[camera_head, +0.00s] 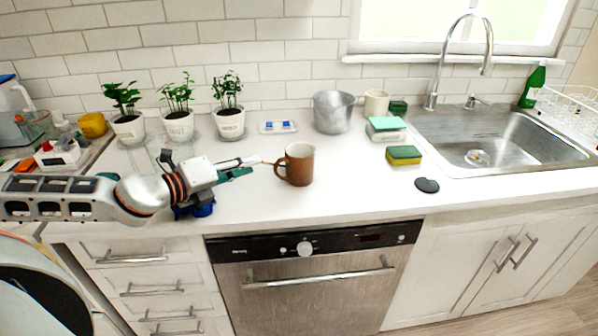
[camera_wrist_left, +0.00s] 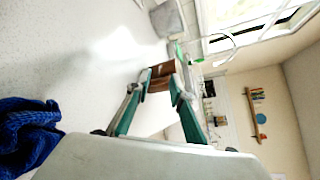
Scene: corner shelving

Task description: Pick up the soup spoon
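I cannot clearly make out a soup spoon in either view. In the left wrist view, the mug (camera_wrist_left: 161,70) shows beyond and between the fingertips (camera_wrist_left: 162,80). My right gripper is in neither view.
A blue cloth (camera_head: 203,209) lies under my left wrist. Potted plants (camera_head: 179,124), a metal pot (camera_head: 332,112), sponges (camera_head: 404,155) and a dark round object (camera_head: 427,185) stand on the counter. The sink (camera_head: 455,160) is at right. The counter's front middle is clear.

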